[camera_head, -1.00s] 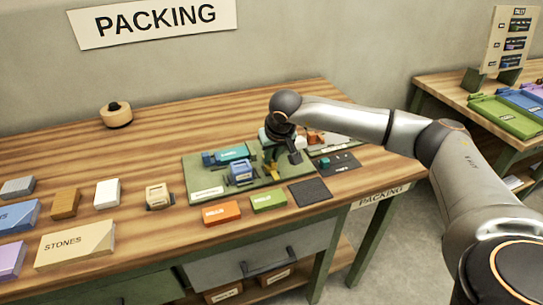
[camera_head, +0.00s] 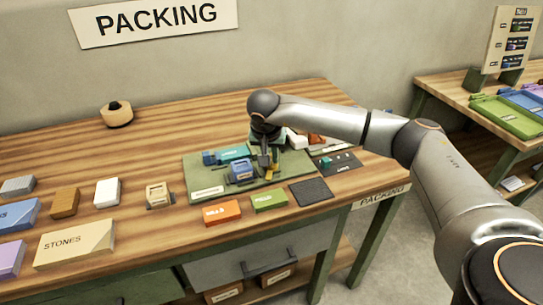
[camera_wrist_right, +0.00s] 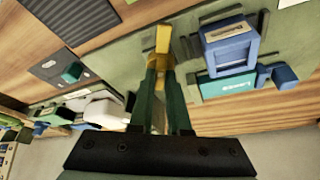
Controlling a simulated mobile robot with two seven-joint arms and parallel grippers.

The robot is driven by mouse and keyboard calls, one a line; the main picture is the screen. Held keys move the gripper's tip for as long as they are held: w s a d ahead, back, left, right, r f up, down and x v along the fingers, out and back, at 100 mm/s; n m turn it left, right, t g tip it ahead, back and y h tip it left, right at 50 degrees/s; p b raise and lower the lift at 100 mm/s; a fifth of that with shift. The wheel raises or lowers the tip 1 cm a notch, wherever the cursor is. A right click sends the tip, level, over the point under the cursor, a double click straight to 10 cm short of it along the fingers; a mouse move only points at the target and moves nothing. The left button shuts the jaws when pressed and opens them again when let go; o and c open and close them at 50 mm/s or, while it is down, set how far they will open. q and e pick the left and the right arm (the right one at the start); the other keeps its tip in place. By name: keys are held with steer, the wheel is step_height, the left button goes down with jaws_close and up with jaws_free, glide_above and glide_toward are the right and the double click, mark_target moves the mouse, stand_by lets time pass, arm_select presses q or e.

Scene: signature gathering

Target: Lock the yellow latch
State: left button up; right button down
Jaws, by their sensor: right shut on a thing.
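The yellow latch (camera_head: 272,172) is on the green board (camera_head: 208,191) on the packing table, right of a blue block (camera_head: 240,171). In the right wrist view the latch (camera_wrist_right: 163,40) shows as a yellow bar at the fingertips. My right gripper (camera_head: 265,165) points down at the board and is shut on the latch. In the right wrist view its fingers (camera_wrist_right: 160,66) are close together around the yellow bar. The fingers hide part of the latch, so I cannot tell its exact position. My left gripper is not in view.
A teal block (camera_head: 234,153) lies behind the blue one. An orange box (camera_head: 222,213), a green box (camera_head: 269,202) and a dark pad (camera_head: 311,191) lie along the board's front. White and orange items stand behind my gripper. The table's back left is mostly free.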

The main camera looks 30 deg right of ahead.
steer(key=m, duration=0.2)
steer(key=m+g, duration=0.1)
steer(key=m, duration=0.1)
steer(key=m+g+h, duration=0.1)
steer(key=m, duration=0.1)
steer(key=shift+w+a+r, duration=0.1)
steer(key=shift+w+a, duration=0.05)
steer(key=shift+w, duration=0.1)
steer(key=m+g, duration=0.1)
steer(key=m, duration=0.2)
steer(key=m+g, duration=0.1)
steer(key=m, duration=0.2)
steer(key=shift+w+p, duration=0.2)
steer(key=shift+p, duration=0.15)
steer(key=c, duration=0.9)
jaws_free()
steer(key=shift+g, duration=0.3)
steer(key=b+v, duration=0.1)
steer(key=v, duration=1.1)
steer(key=shift+a+r, duration=0.15)
steer(key=shift+r, duration=0.05)
steer(key=shift+s+f, duration=0.1)
steer(key=shift+s, duration=0.05)
